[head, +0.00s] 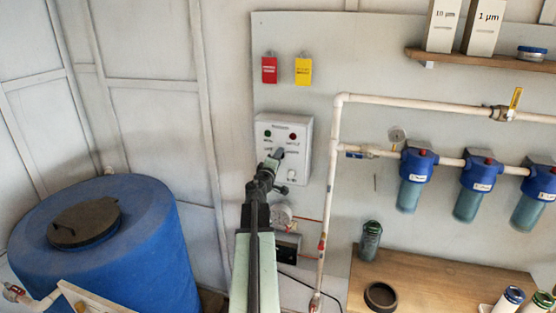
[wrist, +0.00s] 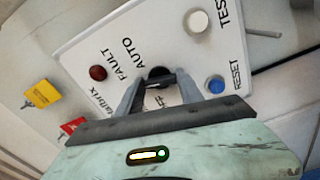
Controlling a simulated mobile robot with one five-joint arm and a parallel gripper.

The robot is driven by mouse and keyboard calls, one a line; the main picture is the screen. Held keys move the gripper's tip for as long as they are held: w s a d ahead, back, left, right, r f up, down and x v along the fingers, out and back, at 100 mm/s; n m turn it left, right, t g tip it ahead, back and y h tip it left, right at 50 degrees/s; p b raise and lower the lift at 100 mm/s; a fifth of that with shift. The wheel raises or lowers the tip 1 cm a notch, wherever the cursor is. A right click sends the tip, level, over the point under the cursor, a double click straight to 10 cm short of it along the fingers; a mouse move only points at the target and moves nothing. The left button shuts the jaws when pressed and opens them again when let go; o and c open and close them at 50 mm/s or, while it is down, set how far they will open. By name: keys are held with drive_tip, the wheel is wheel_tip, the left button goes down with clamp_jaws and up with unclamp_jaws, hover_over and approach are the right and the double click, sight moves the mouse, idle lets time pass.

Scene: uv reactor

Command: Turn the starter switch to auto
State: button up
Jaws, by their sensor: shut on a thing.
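The starter box (head: 299,160) is a pale panel on the wall, with lamps and a dark rotary switch. In the wrist view the starter box (wrist: 190,50) appears tilted, with the labels FAULT, AUTO, TEST and RESET. The black switch knob (wrist: 157,72) sits beside the AUTO label, between my fingertips. My gripper (wrist: 158,84) is shut on the knob, and the fingers hide part of it and another label. I cannot tell which position the knob points to. In the head view my gripper (head: 274,157) reaches the box's front and covers the switch.
A red lamp (wrist: 97,73), a white button (wrist: 199,21) and a blue button (wrist: 216,85) surround the switch. Red (head: 269,70) and yellow (head: 303,71) tags hang above the box. A white pipe (head: 331,190) runs close at right. A blue tank (head: 110,240) stands at left.

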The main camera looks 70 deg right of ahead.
drive_tip(key=shift+f+m, duration=0.1)
drive_tip(key=shift+m, duration=1.5)
drive_tip(key=o, duration=1.4)
drive_tip(key=a, duration=0.7)
drive_tip(key=shift+s+a, duration=0.25)
drive_tip(key=shift+a, duration=0.15)
